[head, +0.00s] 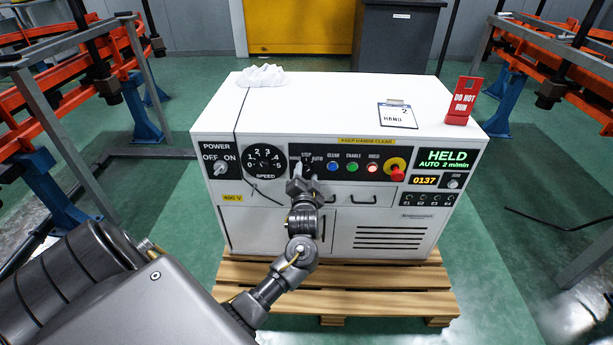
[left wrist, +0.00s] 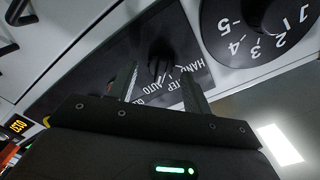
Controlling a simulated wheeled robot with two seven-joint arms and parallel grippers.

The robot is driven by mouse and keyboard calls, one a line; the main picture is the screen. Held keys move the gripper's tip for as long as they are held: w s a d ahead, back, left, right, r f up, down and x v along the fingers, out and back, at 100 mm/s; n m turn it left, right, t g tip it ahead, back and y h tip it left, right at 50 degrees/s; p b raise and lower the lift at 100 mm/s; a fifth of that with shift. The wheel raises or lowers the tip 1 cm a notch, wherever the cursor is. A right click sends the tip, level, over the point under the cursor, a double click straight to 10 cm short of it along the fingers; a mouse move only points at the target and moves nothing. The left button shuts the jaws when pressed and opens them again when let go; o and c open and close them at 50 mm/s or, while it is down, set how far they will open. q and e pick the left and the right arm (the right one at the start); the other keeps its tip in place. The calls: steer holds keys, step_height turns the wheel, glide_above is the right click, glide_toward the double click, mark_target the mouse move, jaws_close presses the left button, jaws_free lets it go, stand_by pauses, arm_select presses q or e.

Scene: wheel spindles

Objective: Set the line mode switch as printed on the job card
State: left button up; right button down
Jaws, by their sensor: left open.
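The line mode switch (left wrist: 160,62) is a dark knob on the black panel strip, labelled HAND, STEP and AUTO. The knob's exact pointing is unclear. The display (head: 443,159) reads HELD, AUTO 2 m/min. The job card (head: 397,116) lies on the cabinet top and seems to read 2 and HAND. My right gripper is not in view.
The speed dial (head: 265,160) and power switch (head: 220,168) are left of the mode switch. Blue, green and red buttons and a red stop knob (head: 397,173) are to its right. A red DO NOT RUN sign (head: 463,101) and white cloth (head: 262,76) are on top.

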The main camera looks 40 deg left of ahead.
arm_select(q)
steer(key=shift+w+a, duration=0.25)
steer(key=shift+w, duration=0.05)
steer(key=shift+c, duration=0.3)
steer(key=c, duration=0.9)
